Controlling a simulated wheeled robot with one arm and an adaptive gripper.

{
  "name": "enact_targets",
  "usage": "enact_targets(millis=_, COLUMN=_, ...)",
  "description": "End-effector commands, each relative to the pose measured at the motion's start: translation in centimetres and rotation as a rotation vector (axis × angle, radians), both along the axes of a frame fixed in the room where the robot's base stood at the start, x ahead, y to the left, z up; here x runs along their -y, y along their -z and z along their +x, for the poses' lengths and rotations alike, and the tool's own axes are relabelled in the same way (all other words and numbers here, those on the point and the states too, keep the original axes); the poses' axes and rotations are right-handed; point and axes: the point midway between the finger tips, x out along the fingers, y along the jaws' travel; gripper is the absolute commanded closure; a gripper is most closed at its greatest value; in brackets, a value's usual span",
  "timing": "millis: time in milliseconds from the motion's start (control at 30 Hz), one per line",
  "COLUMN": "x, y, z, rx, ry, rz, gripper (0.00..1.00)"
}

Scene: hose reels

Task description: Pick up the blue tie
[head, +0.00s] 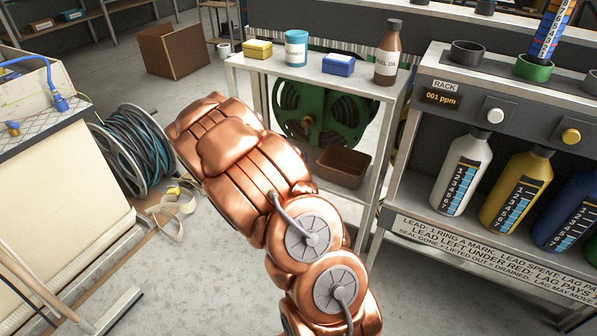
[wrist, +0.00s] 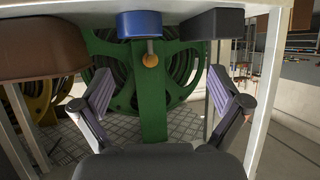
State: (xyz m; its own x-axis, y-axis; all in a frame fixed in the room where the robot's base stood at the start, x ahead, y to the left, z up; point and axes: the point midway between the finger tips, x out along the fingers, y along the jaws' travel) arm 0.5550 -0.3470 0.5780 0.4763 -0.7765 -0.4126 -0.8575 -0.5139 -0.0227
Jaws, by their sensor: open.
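No thing in view is clearly a blue tie. In the wrist view, a blue block-like piece (wrist: 140,24) is at the top centre, with a small orange knob (wrist: 150,60) just below it in the picture. My gripper (wrist: 160,92) is open and empty. Its two fingers stand wide apart, left and right of a green upright of the reel (wrist: 153,105), with the blue piece beyond and above them in the picture. In the head view my copper arm hides the gripper. That view shows a small blue box (head: 339,65) on the narrow table.
The narrow table (head: 300,70) also bears a yellow box (head: 257,48), a teal tin (head: 296,48) and a brown bottle (head: 388,55). A brown bin (head: 342,167) sits below. A hose reel (head: 140,150) and cream strap (head: 178,208) lie left. The rack (head: 490,80) stands right.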

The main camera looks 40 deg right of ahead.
Motion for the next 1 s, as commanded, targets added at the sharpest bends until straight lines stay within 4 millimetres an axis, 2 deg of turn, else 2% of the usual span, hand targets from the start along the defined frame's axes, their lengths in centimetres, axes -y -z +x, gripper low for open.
enact_targets(millis=33, x=0.9, y=1.9, z=-0.3, rx=0.005, ry=0.017, rz=-0.028, gripper=0.01)
enact_targets(millis=133, x=2.2, y=2.5, z=-0.6, rx=0.027, ry=0.038, rz=-0.081, gripper=0.01)
enact_targets(millis=367, x=3.7, y=2.9, z=-0.7, rx=0.043, ry=0.055, rz=-0.124, gripper=0.01)
enact_targets(millis=767, x=5.9, y=3.8, z=0.5, rx=0.043, ry=0.054, rz=-0.121, gripper=0.01)
enact_targets(millis=1000, x=8.1, y=4.7, z=1.5, rx=0.043, ry=0.054, rz=-0.122, gripper=0.01)
